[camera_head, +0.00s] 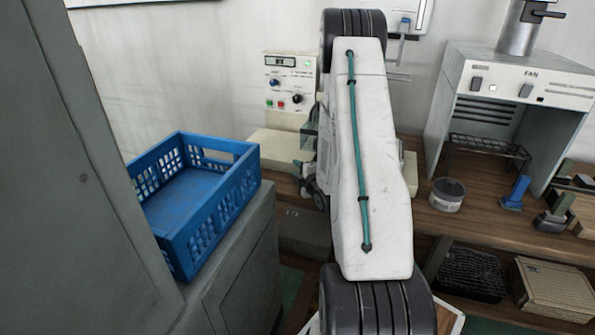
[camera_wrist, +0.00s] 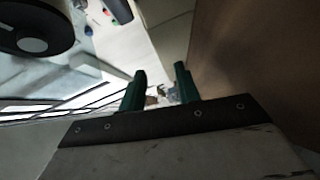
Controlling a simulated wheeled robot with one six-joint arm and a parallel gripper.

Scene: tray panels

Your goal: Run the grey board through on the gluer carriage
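The gluer's control panel (camera_head: 290,82), with a small display, knobs and buttons, stands against the back wall left of my arm. Its pale bed (camera_head: 272,147) runs behind my arm, which hides the middle of it. I cannot make out the carriage or the grey board in either view. In the wrist view my gripper (camera_wrist: 161,73) shows two green fingers set apart, with no board between them. Small blurred things show beyond the fingertips. A brown surface (camera_wrist: 240,60) fills the right of that view, close to the fingers.
A blue crate (camera_head: 222,214) stands on a grey cabinet (camera_head: 240,285) at left. A fan hood (camera_head: 530,75) stands on the wooden bench (camera_head: 470,222) at right. A grey tub (camera_head: 447,196) and a blue block (camera_head: 516,192) stand nearby. A lower shelf holds boxes (camera_head: 553,288).

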